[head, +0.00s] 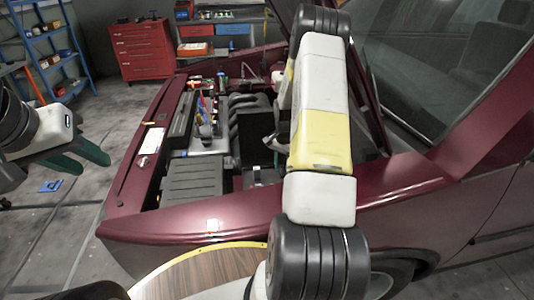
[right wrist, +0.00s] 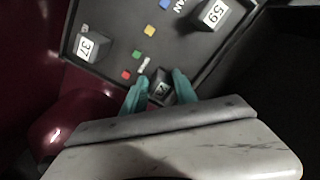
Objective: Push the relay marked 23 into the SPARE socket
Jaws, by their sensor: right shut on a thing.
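In the right wrist view my right gripper (right wrist: 160,88) has its teal fingers shut on a small dark relay with a white label (right wrist: 163,88). The label seems to start with 2; the rest is unclear. The relay is over or at the lower edge of the dark fuse box panel (right wrist: 115,65); I cannot tell whether it touches a socket. No SPARE marking can be read. In the head view my right arm covers this gripper. My left gripper (head: 82,162) is at the left, fingers apart and empty, away from the car.
Relays marked 37 (right wrist: 93,47) and 59 (right wrist: 212,15) stand on the panel, with small coloured fuses (right wrist: 137,55) between them. The maroon car's (head: 200,222) engine bay is open. A round wooden table (head: 200,275) is in front. A red tool chest (head: 142,48) stands behind.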

